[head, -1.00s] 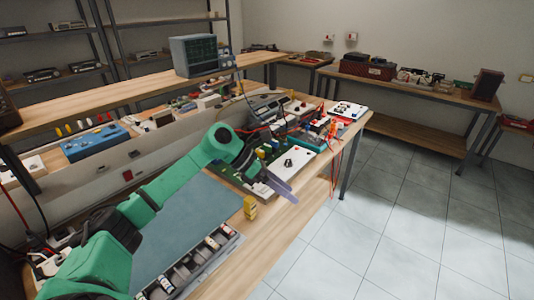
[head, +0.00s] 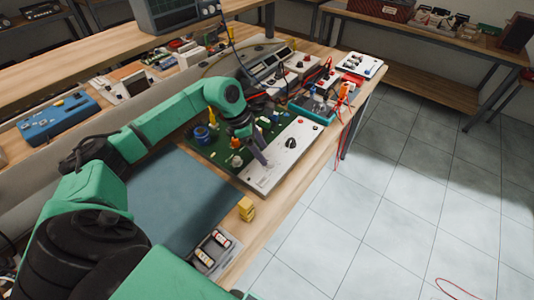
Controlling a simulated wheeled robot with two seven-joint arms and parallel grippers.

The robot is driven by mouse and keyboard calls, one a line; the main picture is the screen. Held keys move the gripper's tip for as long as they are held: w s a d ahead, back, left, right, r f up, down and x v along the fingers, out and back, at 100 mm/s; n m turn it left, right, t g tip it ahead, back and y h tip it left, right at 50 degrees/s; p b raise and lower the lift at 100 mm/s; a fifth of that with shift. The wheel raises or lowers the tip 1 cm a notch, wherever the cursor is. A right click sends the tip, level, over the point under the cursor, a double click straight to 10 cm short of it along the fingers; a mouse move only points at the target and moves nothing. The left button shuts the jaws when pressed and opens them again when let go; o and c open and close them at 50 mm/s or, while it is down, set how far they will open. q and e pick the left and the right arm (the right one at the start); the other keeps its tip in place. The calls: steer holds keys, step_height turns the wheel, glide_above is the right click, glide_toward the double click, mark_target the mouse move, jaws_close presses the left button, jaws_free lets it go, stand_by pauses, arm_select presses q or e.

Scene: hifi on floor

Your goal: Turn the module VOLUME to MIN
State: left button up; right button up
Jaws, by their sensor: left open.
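The module is a white panel (head: 272,172) along the front edge of a green circuit board (head: 215,152) on the bench. A black knob (head: 291,142) stands on the panel, with a red button or light near its far end. The knob's VOLUME marking is too small to read. My left gripper (head: 259,153) is open, pointing down over the board and the panel's rear edge, to the left of the knob. It looks apart from the knob. My right gripper is out of view.
A blue-grey mat (head: 185,200) lies left of the module. A yellow block (head: 246,208) and a grey tray (head: 213,254) stand near the bench's front edge. A teal tray (head: 313,112) with red cables lies beyond the module. Tiled floor is open to the right.

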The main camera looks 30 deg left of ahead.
mark_target(269, 161)
arm_select(q)
steer(key=x, duration=0.3)
steer(key=shift+w+f, duration=0.2)
steer(key=shift+w, duration=0.05)
steer(key=shift+d+f+p, duration=0.2)
steer(key=shift+f+p, duration=0.1)
steer(key=shift+s+d, duration=0.1)
jaws_close()
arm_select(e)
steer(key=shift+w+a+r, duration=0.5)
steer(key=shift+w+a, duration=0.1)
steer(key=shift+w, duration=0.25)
